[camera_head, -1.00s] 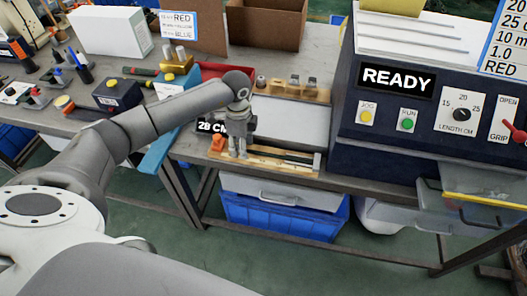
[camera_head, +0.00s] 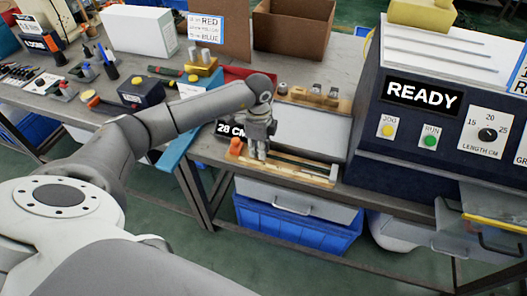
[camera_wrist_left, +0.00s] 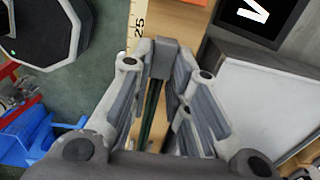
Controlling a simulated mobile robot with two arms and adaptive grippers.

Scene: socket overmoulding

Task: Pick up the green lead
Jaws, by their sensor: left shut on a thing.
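My left gripper (camera_head: 257,152) is over the left part of the wooden measuring board (camera_head: 318,178) at the table's front edge, fingers pointing down. In the left wrist view the gripper (camera_wrist_left: 160,60) is shut, with the thin dark green lead (camera_wrist_left: 150,112) running between its fingers. The lead lies over the wooden board, beside a scale (camera_wrist_left: 139,25) marked 25. Most of the lead is hidden by the fingers. In the head view I cannot make the lead out. My right gripper is not in view.
An orange piece (camera_head: 236,147) sits at the board's left end, by a "28 CM" sign (camera_head: 229,130). The dark machine with its READY display (camera_head: 423,96) stands at right. A wooden block with metal parts (camera_head: 315,97) is behind. Blue bins (camera_head: 290,228) are below the table.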

